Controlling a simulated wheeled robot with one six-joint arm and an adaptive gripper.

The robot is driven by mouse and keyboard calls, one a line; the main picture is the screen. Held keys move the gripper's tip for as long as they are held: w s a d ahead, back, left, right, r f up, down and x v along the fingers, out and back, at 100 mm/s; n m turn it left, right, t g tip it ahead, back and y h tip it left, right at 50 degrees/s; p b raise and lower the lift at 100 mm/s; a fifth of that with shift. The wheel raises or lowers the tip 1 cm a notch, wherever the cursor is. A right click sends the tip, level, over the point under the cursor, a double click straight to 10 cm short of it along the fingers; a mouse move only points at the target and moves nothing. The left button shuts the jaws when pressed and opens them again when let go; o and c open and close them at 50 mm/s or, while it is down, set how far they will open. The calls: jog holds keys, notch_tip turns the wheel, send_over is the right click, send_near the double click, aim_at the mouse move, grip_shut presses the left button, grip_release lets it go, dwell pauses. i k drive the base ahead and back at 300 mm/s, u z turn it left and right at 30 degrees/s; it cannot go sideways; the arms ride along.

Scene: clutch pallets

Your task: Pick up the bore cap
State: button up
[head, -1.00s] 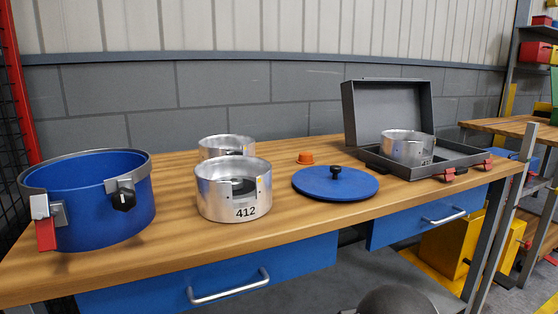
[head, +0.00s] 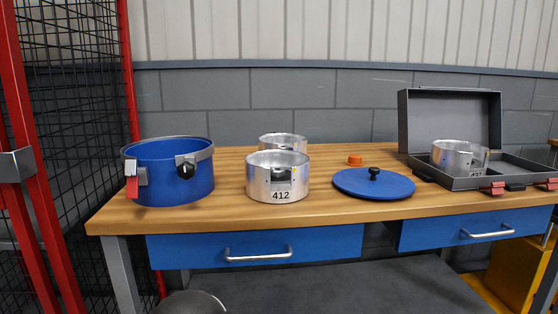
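A small orange cap (head: 355,160), which looks like the bore cap, sits on the wooden bench top (head: 235,210). It is behind the blue round lid (head: 350,188) with its black knob, and to the right of the two silver cylinders. Nothing covers it. My gripper is not in view. A dark rounded shape at the bottom edge may be part of my own arm.
A blue pot (head: 165,185) stands at the bench's left end. Silver cylinders (head: 262,185) (head: 283,138) stand mid-bench, the front one marked 412. An open grey case (head: 450,115) at right holds another cylinder (head: 458,155). Red posts and mesh (head: 70,100) border the left.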

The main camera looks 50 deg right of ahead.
aim_at(354, 159)
jog(key=u, duration=1.15)
jog(key=k, duration=1.3)
jog(key=z, duration=1.75)
